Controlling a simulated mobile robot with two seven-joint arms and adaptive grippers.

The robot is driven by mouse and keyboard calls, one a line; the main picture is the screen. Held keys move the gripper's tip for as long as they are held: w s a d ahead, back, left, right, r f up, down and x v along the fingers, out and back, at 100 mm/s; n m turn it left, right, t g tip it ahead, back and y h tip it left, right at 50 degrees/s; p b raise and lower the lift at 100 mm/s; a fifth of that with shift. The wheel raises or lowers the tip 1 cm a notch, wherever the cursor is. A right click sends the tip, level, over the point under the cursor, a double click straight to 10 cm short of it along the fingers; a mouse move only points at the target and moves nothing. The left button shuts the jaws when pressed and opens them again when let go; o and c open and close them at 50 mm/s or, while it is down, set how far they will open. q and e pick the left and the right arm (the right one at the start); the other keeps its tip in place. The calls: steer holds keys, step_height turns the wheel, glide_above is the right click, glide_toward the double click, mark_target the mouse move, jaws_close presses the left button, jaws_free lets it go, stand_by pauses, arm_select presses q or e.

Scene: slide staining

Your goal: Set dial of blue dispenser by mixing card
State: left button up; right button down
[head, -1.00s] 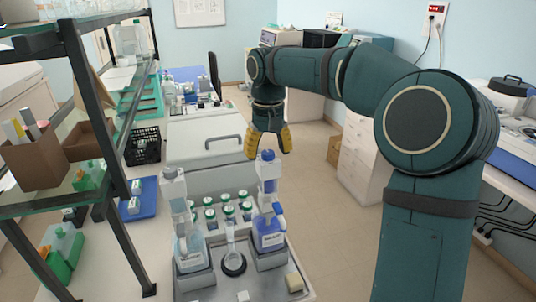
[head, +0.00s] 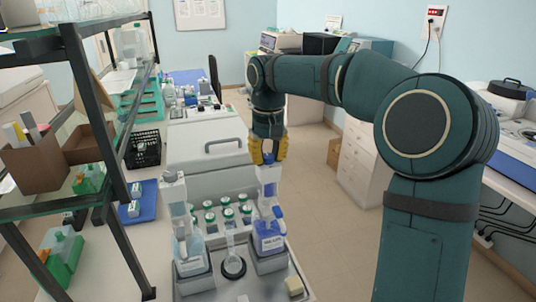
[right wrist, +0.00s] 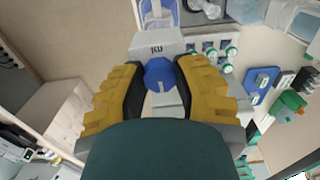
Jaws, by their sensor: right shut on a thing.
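The blue dispenser (head: 269,232) stands upright on the right of the tray, a clear bottle of blue liquid under a white pump head. Its blue dial (right wrist: 160,75) is on top of the head. My right gripper (head: 268,157) points down from above, its yellow-backed fingers shut on the dial, one on each side in the right wrist view. A mark on the dial is too small to read. I cannot pick out a mixing card for certain; a framed sheet (head: 198,12) hangs on the far wall, its text unreadable. My left gripper is not in view.
A second dispenser (head: 189,240) with pale liquid stands left on the same tray (head: 210,292). Several green-capped bottles (head: 227,212) stand behind, and a flask (head: 231,248) between. A shelf (head: 90,100) rises at the left. Open floor lies to the right.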

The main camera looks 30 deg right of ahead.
mark_target(268, 155)
steer(key=n+p, duration=0.3)
steer(key=n, duration=0.1)
steer(key=shift+r+n, duration=0.1)
steer(key=shift+n, duration=0.3)
steer(key=shift+n+p, duration=1.2)
steer(key=shift+n, duration=0.6)
steer(key=c, duration=0.7)
jaws_free()
steer(key=shift+o, duration=0.2)
step_height(268, 155, up, 12)
